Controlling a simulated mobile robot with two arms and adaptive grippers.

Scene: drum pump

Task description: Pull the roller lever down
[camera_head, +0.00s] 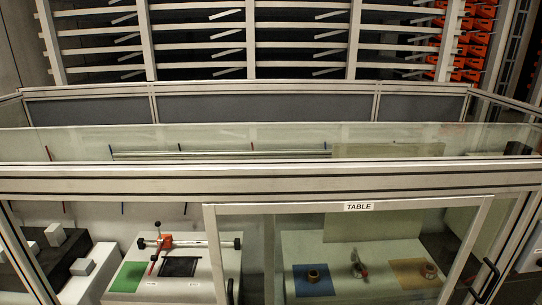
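A roller mechanism (205,242) is mounted on a white bench at the lower left, behind the glass of an enclosure. It is a horizontal bar with dark ends and an orange-red part (166,242) near its left end. A thin red piece (153,262) slants down from there and looks like the lever, but it is too small to be sure. Neither of my grippers shows in the view.
The enclosure has a metal frame (300,182) and a glass door labelled TABLE, with dark handles (484,276). The bench has a green square (128,277) and a dark square (180,266). Behind the door, a white table carries blue (300,285) and tan mats with brass-coloured parts.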

